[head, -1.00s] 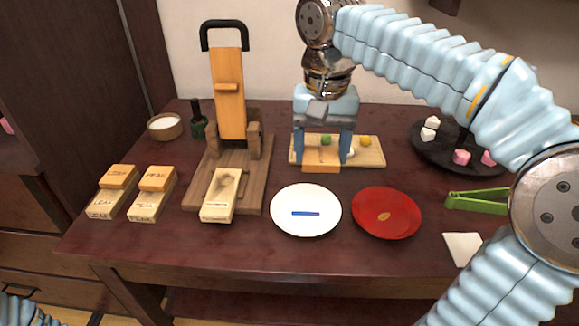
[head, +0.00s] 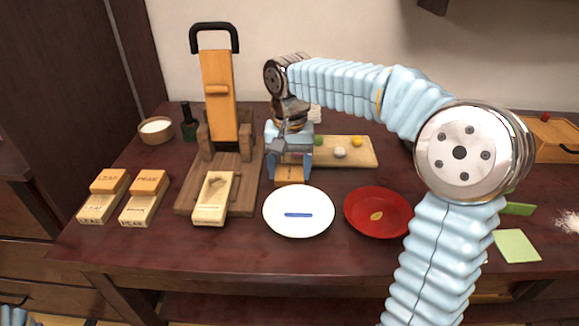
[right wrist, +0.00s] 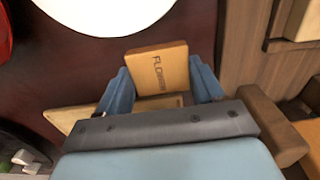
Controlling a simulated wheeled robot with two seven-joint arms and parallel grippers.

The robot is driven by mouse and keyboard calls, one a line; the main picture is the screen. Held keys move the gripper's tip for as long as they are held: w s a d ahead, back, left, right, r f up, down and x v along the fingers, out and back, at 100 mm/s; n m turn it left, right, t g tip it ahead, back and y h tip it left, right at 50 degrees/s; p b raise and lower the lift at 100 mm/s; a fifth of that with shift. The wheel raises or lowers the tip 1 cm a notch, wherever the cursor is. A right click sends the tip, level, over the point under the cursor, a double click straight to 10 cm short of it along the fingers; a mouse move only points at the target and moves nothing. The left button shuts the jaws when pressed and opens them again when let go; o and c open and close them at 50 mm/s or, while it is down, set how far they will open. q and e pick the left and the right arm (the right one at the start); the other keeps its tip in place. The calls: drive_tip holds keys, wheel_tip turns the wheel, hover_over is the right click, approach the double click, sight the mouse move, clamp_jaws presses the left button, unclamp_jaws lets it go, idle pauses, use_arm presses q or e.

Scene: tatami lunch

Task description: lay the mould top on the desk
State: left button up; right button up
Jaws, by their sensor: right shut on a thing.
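The mould top is an orange wooden block (head: 290,176), marked FLOWER in the right wrist view (right wrist: 157,68). My right gripper (head: 289,170) is shut on it, with one blue finger on each side. In the head view they are between the press base and the small wooden board, behind the white plate. I cannot tell how far the block is above the dark red desk (head: 235,245). A pale mould bottom (head: 213,198) with a hollow lies at the front of the press base. My left gripper is out of view.
The wooden press (head: 219,105) stands left of my right gripper. A small board (head: 350,152) with coloured balls is to its right. The white plate (head: 299,228) and red plate (head: 378,213) lie in front. Two lettered moulds (head: 100,208) (head: 138,211) are at left.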

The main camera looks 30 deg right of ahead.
sight(289, 172)
drive_tip(key=shift+f, duration=0.15)
drive_tip(key=o, duration=1)
wheel_tip(289, 172, up, 12)
drive_tip(key=p, duration=0.2)
drive_tip(key=shift+r, duration=0.2)
